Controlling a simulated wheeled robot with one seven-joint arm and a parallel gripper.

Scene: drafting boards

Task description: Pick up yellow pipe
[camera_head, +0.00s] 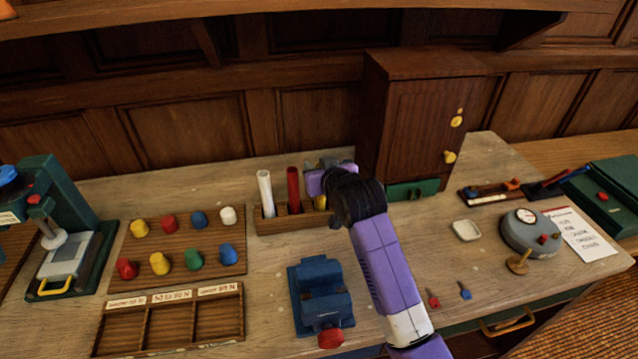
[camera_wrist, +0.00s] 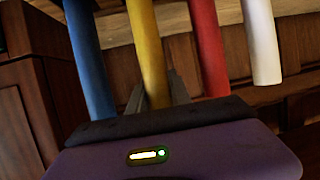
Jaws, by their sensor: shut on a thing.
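The yellow pipe (camera_wrist: 147,45) stands between the two dark fingers of my gripper (camera_wrist: 157,92) in the wrist view. The fingers are shut on it near one end. In the head view my gripper (camera_head: 322,180) is at the right part of the wooden rack (camera_head: 285,222), and only a small yellow piece of the pipe (camera_head: 320,202) shows below it. The rest of the pipe is hidden by the gripper and wrist. I cannot tell whether the pipe still sits in the rack.
A red pipe (camera_head: 293,190) and a white pipe (camera_head: 266,193) stand in the rack to the left. A blue pipe (camera_wrist: 88,60) is close beside the yellow one. A wooden cabinet (camera_head: 420,120) stands behind right, and a blue vise (camera_head: 320,292) in front.

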